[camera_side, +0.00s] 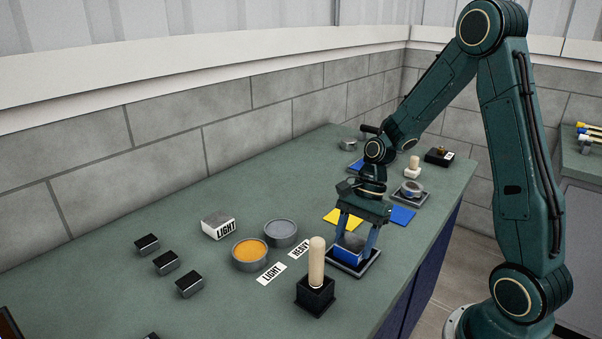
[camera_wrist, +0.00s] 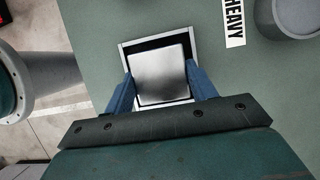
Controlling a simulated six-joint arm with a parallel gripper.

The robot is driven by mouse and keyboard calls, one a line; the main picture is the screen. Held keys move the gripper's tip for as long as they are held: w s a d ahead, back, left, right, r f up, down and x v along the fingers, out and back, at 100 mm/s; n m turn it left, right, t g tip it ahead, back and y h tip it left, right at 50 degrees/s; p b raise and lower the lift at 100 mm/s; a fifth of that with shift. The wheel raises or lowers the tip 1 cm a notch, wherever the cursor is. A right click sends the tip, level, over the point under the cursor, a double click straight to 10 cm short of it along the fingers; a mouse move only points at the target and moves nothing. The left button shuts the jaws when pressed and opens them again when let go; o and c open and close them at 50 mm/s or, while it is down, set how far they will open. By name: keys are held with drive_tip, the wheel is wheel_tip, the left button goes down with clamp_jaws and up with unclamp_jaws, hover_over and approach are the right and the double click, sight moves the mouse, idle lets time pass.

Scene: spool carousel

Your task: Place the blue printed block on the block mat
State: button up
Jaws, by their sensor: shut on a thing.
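The blue printed block (camera_side: 347,254) has a blue side and a grey metallic top. Its top also shows in the wrist view (camera_wrist: 160,72). My gripper (camera_side: 353,244) is shut on the block, with one blue finger on each side. The block is over or in a dark square mat with a pale rim (camera_side: 372,264), probably the block mat. In the wrist view, this mat (camera_wrist: 125,53) shows around the block, its near part hidden by the block and gripper. I cannot tell whether the block touches the mat.
A wooden peg in a black base (camera_side: 316,280) stands close in front. Yellow (camera_side: 345,216) and blue (camera_side: 402,215) squares lie behind.

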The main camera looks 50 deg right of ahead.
drive_tip(key=shift+f, duration=0.1)
drive_tip(key=o, duration=1.2)
drive_tip(key=shift+o, duration=0.2)
drive_tip(key=v, duration=1.2)
